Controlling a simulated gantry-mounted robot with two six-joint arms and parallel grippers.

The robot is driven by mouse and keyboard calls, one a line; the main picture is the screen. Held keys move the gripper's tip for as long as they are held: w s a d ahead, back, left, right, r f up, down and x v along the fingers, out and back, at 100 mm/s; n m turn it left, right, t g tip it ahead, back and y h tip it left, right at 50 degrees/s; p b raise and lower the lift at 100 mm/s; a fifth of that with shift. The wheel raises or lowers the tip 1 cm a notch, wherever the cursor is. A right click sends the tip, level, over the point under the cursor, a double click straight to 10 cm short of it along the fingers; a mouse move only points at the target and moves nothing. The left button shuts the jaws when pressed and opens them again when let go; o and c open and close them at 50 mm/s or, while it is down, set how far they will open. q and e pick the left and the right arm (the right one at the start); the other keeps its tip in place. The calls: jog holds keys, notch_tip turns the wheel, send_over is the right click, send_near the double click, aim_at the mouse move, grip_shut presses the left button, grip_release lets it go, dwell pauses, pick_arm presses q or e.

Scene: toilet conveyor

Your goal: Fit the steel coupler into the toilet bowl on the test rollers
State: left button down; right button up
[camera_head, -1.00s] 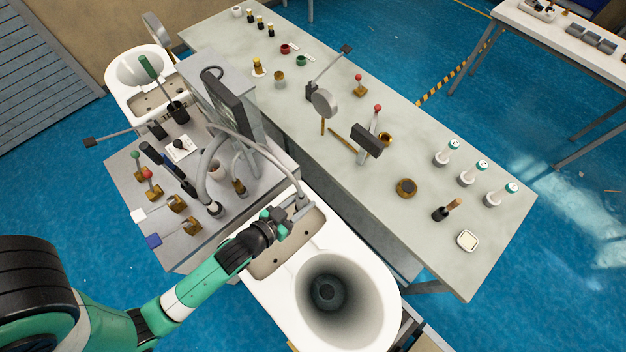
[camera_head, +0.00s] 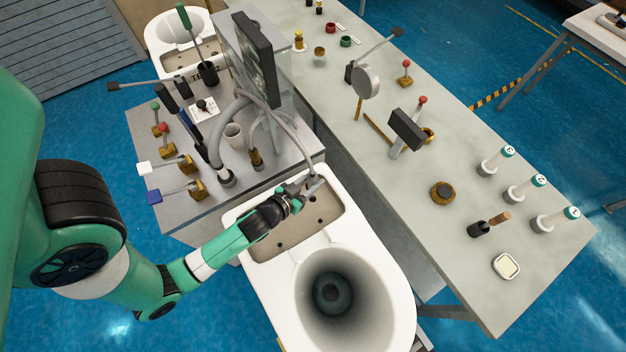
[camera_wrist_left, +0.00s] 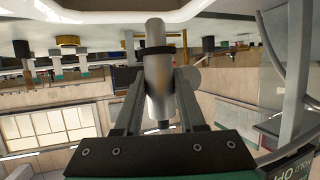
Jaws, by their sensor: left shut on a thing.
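The white toilet bowl (camera_head: 391,290) sits in the lower middle of the head view, with a recessed beige deck (camera_head: 285,248) behind its round opening. My left gripper (camera_head: 305,194) is over the far right part of that deck. It is shut on the steel coupler (camera_head: 315,185), a grey metal cylinder at the end of a grey hose. In the left wrist view, the coupler (camera_wrist_left: 157,78) stands between the two fingers, its narrower end towards a white surface at the top. I cannot tell whether it touches the bowl. My right gripper is not in view.
A grey bench (camera_head: 185,215) with levers, hoses and a monitor (camera_head: 254,58) stands behind the bowl. A long table (camera_head: 450,255) with gauges and white canisters runs along the right. A second toilet (camera_head: 168,38) stands at the far left.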

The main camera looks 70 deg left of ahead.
pick_arm(q)
jog(key=shift+f+b, duration=2.7)
jog(key=shift+f, duration=0.15)
jog(key=shift+f+b, duration=2.05)
jog(key=shift+b, duration=0.1)
jog(key=shift+c, duration=2.1)
grip_release()
jog(key=shift+s, duration=0.1)
jog(key=b+v, duration=0.1)
jog(key=v, duration=0.4)
jog(key=b+v, duration=0.1)
jog(key=v, duration=0.4)
jog(key=shift+d+f, duration=0.15)
jog(key=shift+f, duration=0.1)
jog(key=shift+s+d+r+b, duration=0.2)
jog(key=shift+s+r+b, duration=0.1)
jog(key=shift+s+r, duration=0.25)
